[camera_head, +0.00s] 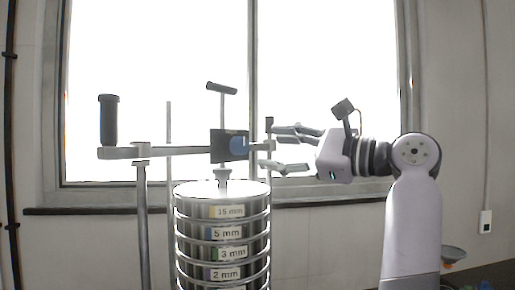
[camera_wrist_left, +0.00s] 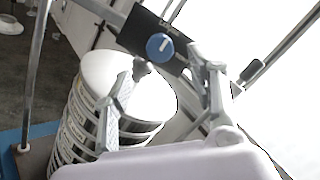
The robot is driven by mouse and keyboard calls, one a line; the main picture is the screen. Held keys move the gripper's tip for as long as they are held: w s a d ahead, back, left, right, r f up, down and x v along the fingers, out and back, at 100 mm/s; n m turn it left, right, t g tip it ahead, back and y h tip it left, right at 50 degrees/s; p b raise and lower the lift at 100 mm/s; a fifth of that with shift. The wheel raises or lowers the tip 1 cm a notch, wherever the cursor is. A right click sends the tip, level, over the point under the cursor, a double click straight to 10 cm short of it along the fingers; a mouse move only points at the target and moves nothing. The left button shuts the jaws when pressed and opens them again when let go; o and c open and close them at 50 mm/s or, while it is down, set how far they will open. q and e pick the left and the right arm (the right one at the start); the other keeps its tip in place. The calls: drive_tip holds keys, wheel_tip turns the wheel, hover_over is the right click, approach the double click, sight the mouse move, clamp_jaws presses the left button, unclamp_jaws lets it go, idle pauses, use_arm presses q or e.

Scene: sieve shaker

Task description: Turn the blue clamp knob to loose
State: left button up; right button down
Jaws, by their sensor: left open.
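The blue clamp knob (camera_head: 238,146) sits on a dark plate (camera_head: 222,156) on the shaker's crossbar, and its right part is overlapped. In the left wrist view the knob (camera_wrist_left: 159,46) shows fully, round with a pale pointer mark. Small lettering on the plate above it is too small to read. My left gripper (camera_head: 270,148) is open at the right of the knob in the head view, apart from it. In the left wrist view its two fingers (camera_wrist_left: 162,64) spread on either side below the knob, with nothing between them.
A stack of labelled sieves (camera_head: 221,238) with a pale lid (camera_head: 222,190) stands below the crossbar (camera_head: 180,151). A black handle (camera_head: 109,120) rises at the bar's left end, and a T-handle (camera_head: 221,88) above the plate. A window fills the background.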

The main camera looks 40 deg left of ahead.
use_arm(q)
drive_tip(key=d, duration=0.5)
drive_tip(key=shift+w+f, duration=0.15)
drive_tip(key=shift+w, duration=0.15)
